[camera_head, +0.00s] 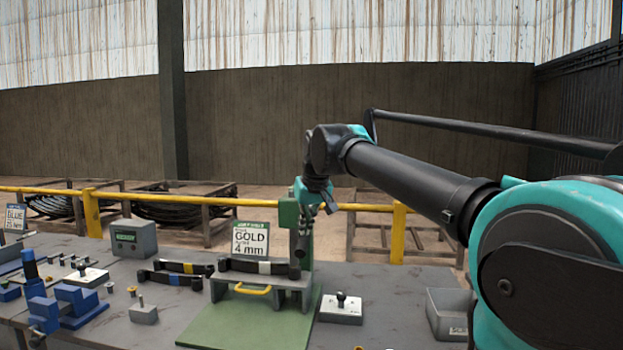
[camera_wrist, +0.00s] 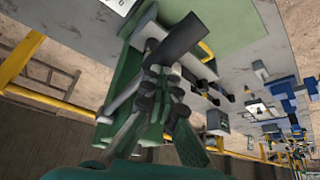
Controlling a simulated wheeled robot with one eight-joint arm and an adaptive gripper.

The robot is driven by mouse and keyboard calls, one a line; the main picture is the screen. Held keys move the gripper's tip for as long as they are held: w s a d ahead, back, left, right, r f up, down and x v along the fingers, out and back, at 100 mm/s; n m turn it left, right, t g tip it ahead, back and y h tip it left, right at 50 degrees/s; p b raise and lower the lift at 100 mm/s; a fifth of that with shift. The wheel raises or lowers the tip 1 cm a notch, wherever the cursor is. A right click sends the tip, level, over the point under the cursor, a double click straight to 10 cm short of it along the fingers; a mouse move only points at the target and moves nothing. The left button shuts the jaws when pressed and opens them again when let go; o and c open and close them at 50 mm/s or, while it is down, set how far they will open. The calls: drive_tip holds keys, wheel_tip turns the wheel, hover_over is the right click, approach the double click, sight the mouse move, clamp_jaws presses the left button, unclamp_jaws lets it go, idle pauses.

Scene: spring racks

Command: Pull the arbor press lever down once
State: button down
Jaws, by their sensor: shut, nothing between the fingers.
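The green arbor press (camera_head: 289,212) stands at the back of the bench on a green base plate (camera_head: 245,322). My gripper (camera_head: 328,206) is at the upper right of the press column, pointing downward. In the wrist view my gripper (camera_wrist: 170,72) is shut and empty, with its fingertips close to a dark cylindrical bar (camera_wrist: 181,36) that looks like the lever grip. I cannot tell whether they touch. A dark leaf-spring piece (camera_head: 258,266) with a light band lies across the press's grey support.
A grey box (camera_head: 134,238), banded bars (camera_head: 170,279) and blue fixtures (camera_head: 72,304) are at left. A knobbed plate (camera_head: 341,308) and a grey bin (camera_head: 449,313) are at right. A yellow rail (camera_head: 150,196) runs behind.

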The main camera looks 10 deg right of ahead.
drive_tip(key=shift+f, duration=0.6)
idle(0.4)
drive_tip(key=shift+w+d+r, duration=0.1)
drive_tip(key=shift+w+r, duration=0.2)
drive_tip(key=shift+r, duration=0.7)
drive_tip(key=shift+w+d+r, duration=0.1)
drive_tip(key=shift+w+r, duration=0.25)
drive_tip(key=shift+r, duration=0.7)
drive_tip(key=shift+w+d+r, duration=0.1)
drive_tip(key=shift+w+r, duration=0.2)
drive_tip(key=shift+r, duration=0.7)
drive_tip(key=s+a+r, duration=0.2)
drive_tip(key=s, duration=0.3)
drive_tip(key=s+a+r, duration=0.1)
drive_tip(key=s+r, duration=0.1)
drive_tip(key=s, duration=0.4)
drive_tip(key=shift+s+a, duration=0.2)
drive_tip(key=shift+a, duration=0.15)
